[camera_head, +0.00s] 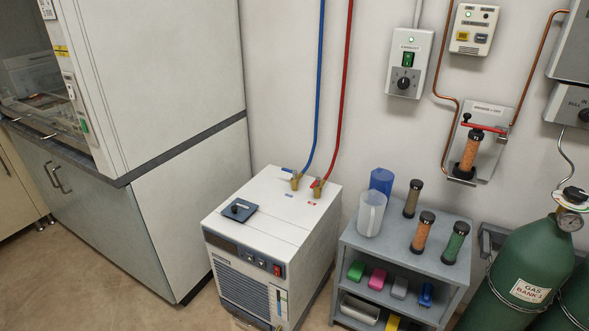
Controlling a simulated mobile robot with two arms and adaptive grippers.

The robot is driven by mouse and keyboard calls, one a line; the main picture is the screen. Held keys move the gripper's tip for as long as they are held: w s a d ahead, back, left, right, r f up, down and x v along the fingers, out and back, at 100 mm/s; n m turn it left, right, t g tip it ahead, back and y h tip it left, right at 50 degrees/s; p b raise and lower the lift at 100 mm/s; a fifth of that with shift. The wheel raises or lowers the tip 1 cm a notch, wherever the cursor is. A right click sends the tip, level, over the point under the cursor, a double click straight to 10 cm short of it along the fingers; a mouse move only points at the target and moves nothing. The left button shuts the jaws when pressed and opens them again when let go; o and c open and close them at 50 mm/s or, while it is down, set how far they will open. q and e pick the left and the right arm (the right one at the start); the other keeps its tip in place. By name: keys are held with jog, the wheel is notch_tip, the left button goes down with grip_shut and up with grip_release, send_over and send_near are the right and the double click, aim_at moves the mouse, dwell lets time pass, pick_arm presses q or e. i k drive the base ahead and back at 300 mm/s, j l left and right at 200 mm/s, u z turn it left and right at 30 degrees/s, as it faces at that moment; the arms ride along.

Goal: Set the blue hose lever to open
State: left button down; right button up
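The blue hose (319,90) runs down the wall to a brass valve (295,183) on top of the white chiller (262,215). The small blue lever (288,170) at this valve points out to the left, across the line of the upright hose. A second brass valve with a red lever (315,184) sits just right of it, under the red hose (345,90). Neither of my grippers shows in the head view, and nothing touches the levers.
A grey shelf cart (400,257) with a pitcher, a blue cup and several cartridges stands right of the chiller. A fume hood cabinet (160,90) stands at the left. Green gas cylinders (520,262) stand at the right. Floor (90,270) is clear at front left.

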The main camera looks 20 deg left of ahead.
aim_at(293, 172)
jog(key=i+j, duration=0.15)
jog(key=i, duration=0.55)
jog(key=i+j, duration=0.15)
jog(key=i, duration=0.55)
